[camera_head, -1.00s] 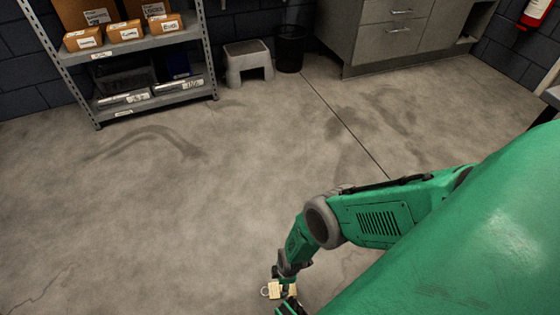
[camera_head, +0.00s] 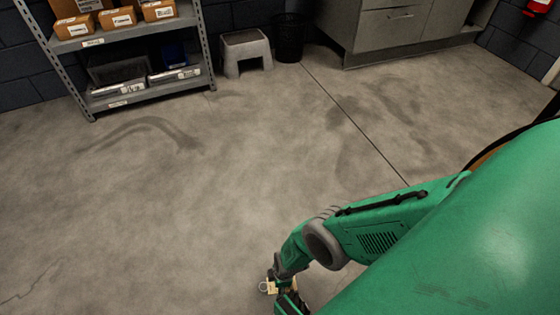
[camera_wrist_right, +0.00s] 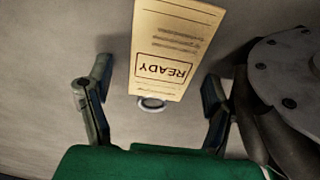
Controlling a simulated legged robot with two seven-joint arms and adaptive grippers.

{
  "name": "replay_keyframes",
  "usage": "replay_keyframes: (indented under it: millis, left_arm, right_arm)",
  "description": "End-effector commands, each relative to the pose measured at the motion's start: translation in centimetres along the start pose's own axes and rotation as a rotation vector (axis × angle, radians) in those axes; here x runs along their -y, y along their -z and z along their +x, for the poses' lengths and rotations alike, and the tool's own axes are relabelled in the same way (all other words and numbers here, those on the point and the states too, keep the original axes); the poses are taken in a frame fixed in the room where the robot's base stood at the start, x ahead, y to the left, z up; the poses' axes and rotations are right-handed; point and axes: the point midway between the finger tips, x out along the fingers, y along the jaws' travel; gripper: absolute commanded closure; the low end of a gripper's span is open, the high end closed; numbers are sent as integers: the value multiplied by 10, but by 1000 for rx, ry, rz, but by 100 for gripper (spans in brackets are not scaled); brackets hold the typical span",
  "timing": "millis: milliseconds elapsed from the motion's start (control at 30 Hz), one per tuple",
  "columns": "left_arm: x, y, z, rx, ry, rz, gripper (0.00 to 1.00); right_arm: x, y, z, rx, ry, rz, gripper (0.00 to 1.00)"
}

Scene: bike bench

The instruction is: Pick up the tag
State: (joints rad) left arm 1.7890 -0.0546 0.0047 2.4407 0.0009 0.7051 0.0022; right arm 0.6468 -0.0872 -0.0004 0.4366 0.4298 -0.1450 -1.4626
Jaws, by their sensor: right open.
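The tag is a cream card printed "READY" with a metal ring at its end. In the right wrist view the tag (camera_wrist_right: 170,50) lies ahead of my right gripper (camera_wrist_right: 157,82), with its ring end toward the palm. The two fingers are spread, one on each side of the tag, and show clear gaps to it. In the head view the tag (camera_head: 271,287) shows small near the bottom edge, beside my right gripper (camera_head: 286,292) and partly hidden by it. I cannot tell the exact height gap between them. My left gripper is not in view.
Bare concrete floor (camera_head: 200,210) is open around the arm. A metal shelf (camera_head: 150,85) with boxes stands at the back left. A grey step stool (camera_head: 246,52), a black bin (camera_head: 289,38) and a grey cabinet (camera_head: 390,35) stand along the back.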

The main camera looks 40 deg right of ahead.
Motion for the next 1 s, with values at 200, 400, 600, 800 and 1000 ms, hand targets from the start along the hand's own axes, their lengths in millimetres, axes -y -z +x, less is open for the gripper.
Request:
replay_keyframes:
  millis: [200,400,600,800,1000]
  left_arm:
    - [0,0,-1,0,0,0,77]
    - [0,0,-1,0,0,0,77]
    - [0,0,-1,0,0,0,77]
    - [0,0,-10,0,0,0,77]
    - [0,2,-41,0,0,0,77]
  right_arm:
    - [4,-2,0,4,7,-2,33]
    - [3,-2,0,3,6,-1,63]
    - [3,-1,0,2,5,-1,63]
    - [2,1,-11,2,4,0,63]
    - [0,6,-44,2,2,0,63]
